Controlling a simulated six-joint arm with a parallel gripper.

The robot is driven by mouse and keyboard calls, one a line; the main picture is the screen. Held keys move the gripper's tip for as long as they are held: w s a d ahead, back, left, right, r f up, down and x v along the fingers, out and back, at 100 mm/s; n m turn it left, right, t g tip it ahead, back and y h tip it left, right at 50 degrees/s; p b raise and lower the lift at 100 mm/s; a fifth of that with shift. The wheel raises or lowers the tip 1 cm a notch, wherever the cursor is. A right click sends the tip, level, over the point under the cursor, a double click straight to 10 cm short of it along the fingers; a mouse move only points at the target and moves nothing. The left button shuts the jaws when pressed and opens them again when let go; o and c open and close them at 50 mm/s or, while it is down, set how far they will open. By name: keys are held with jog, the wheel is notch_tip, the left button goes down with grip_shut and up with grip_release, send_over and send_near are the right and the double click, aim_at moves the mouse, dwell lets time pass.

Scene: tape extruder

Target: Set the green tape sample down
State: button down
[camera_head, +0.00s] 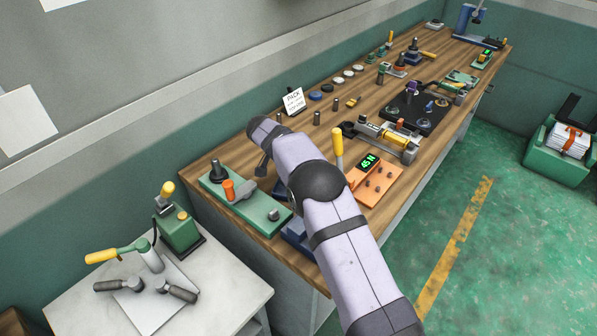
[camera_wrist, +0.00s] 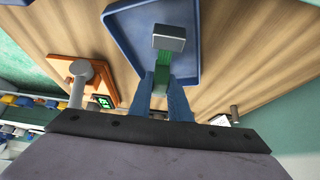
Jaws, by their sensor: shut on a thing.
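The green tape sample (camera_wrist: 162,72) shows in the wrist view as a short green strip between my blue fingers. A grey block (camera_wrist: 169,38) is at its far end. My gripper (camera_wrist: 164,84) is shut on the green strip. Below it is a blue tray (camera_wrist: 111,24) with a raised rim, and the sample lies over the tray's floor in the picture. I cannot tell whether the block touches the tray. In the head view my arm hides the gripper and the sample.
An orange unit (camera_head: 375,183) with a green-lit display stands beside the tray, with a yellow-handled lever (camera_head: 337,142) near it. A green fixture (camera_head: 262,212) is at the bench's near end. A small white sign (camera_head: 294,101) stands at the back edge.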

notch_tip(320, 180, down, 3)
jog(key=shift+r+p, duration=0.1)
jog(key=shift+p, duration=0.4)
jog(key=shift+f, duration=0.25)
jog(key=shift+f+b, duration=0.2)
jog(key=shift+b, duration=0.15)
jog(key=c, duration=1.6)
grip_release()
jog(key=shift+c, duration=0.2)
jog(key=shift+r+p, duration=0.2)
jog(key=shift+p, duration=0.1)
jog(key=shift+a+r, duration=0.1)
jog(key=shift+r, duration=0.05)
jog(key=b+v, duration=0.3)
jog(key=v, duration=0.8)
jog(key=shift+s+a+r, duration=0.1)
jog(key=shift+s+r, duration=0.15)
jog(key=shift+r, duration=0.05)
